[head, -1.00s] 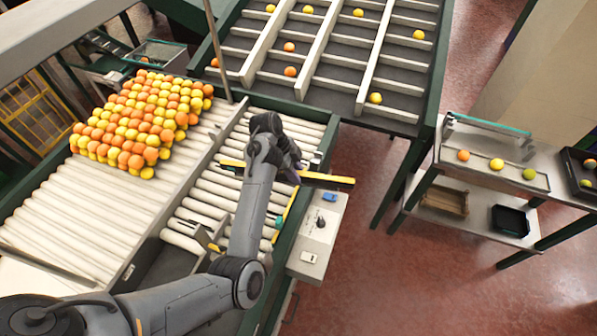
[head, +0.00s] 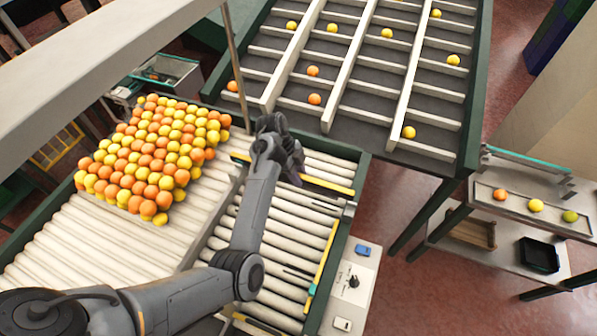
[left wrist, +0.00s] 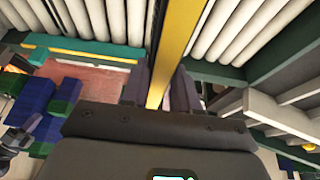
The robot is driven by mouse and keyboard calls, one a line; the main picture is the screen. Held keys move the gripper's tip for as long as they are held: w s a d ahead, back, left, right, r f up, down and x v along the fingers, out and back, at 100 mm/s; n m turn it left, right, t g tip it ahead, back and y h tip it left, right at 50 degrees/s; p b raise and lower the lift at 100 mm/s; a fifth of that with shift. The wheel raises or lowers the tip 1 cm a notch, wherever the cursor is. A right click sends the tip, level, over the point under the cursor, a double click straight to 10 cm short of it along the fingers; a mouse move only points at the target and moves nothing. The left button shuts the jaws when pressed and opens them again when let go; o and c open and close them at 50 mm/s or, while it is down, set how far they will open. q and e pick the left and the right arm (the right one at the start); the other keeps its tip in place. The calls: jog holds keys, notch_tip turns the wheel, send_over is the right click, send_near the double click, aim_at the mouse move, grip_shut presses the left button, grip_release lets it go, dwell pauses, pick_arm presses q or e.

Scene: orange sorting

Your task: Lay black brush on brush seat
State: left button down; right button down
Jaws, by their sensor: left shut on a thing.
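The black brush (head: 328,186) is a long dark bar with a yellow strip along it. My left gripper (head: 293,165) is shut on it near its middle. The brush lies crosswise above the far part of the right-hand roller bed, its right end near the green side rail. In the left wrist view, the brush's yellow strip (left wrist: 172,68) runs between the two fingers (left wrist: 159,85), with its dark side to the left. I cannot tell whether the brush touches the bed. The brush seat cannot be clearly made out. My right gripper is not in view.
A heap of oranges and yellow fruit (head: 150,155) lies on the left roller bed. A yellow strip with teal parts (head: 322,262) runs along the right side of the roller bed (head: 275,250). A divided sorting table (head: 360,80) stands behind.

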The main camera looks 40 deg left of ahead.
pick_arm(q)
jog(key=shift+f, duration=2.65)
jog(key=shift+f, duration=0.1)
jog(key=shift+f, duration=0.45)
jog(key=shift+f, duration=0.25)
jog(key=shift+f, duration=0.55)
jog(key=c, duration=0.8)
grip_release()
